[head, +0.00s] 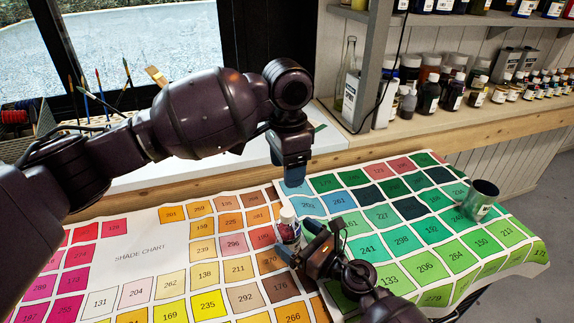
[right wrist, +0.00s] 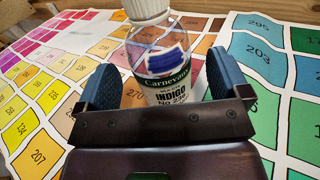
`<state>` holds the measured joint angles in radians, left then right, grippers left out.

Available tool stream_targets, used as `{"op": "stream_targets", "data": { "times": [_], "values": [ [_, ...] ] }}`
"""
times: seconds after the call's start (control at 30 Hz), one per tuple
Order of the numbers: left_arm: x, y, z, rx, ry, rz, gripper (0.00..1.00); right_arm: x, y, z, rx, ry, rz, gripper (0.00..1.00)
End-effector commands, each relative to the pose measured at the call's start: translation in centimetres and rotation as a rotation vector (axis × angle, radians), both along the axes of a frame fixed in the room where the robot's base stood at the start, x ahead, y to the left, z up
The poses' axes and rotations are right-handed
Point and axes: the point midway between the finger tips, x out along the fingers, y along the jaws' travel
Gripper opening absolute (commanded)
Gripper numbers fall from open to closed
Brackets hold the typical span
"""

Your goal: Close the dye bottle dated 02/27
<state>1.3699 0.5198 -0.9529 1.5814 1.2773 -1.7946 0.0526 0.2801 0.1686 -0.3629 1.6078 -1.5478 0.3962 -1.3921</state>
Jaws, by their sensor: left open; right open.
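A small dye bottle (head: 289,232) with a white cap (head: 287,214) stands upright on the shade chart.
The shade chart (head: 140,256) covers the table. A dark grey cup (head: 481,200) stands on its right part. Behind are a white board (head: 150,175), brushes (head: 100,85), a clear glass bottle (head: 349,60) and shelves with several dye bottles (head: 430,95).

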Motion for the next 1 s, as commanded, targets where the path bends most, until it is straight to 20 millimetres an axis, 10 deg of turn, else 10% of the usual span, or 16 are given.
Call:
{"op": "stream_targets", "data": {
  "times": [0.43,1.0],
  "values": [
    [0.0,0.0,-0.3,0.000,0.003,0.000,0.63,-5.1,-5.7,-0.1,-0.002,0.003,0.000,0.94],
    [0.0,0.0,-0.4,0.000,0.004,0.000,0.63,-6.1,-6.7,0.0,0.000,0.000,0.001,0.94]
  ]
}}
